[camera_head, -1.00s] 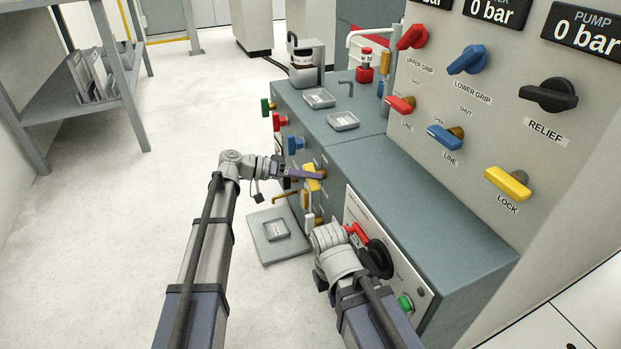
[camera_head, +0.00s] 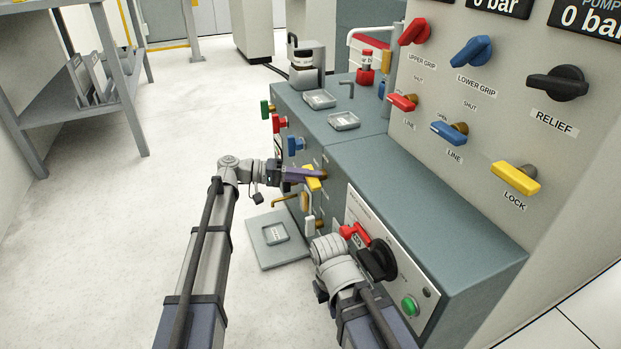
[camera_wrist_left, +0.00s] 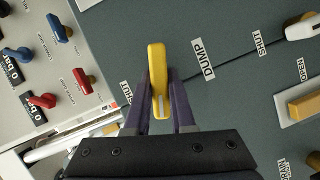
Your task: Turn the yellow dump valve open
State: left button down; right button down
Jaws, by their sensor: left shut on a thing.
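The yellow dump valve handle (camera_wrist_left: 158,75) is between the two fingers of my left gripper (camera_wrist_left: 160,100), beside the DUMP label (camera_wrist_left: 202,60) in the left wrist view. My left gripper is shut on it. In the head view the handle (camera_head: 314,183) shows on the left face of the teal console, partly covered by my left gripper (camera_head: 306,176). My right arm is at the lower middle of the head view, in front of the console's front panel; its fingertips are hidden.
Red, blue and green valves (camera_head: 277,123) line the console's left face. A red switch (camera_head: 355,234) and black knob (camera_head: 379,260) are close to my right arm. A grey plate (camera_head: 276,238) lies on the floor.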

pick_arm(q)
jog(key=c, duration=0.8)
grip_release()
jog(key=shift+o, duration=0.2)
jog(key=a+p, duration=0.1)
jog(key=a, duration=0.6)
jog(key=shift+a+r, duration=0.4)
jog(key=shift+r, duration=0.05)
jog(key=shift+s, duration=0.1)
jog(key=shift+c, duration=0.2)
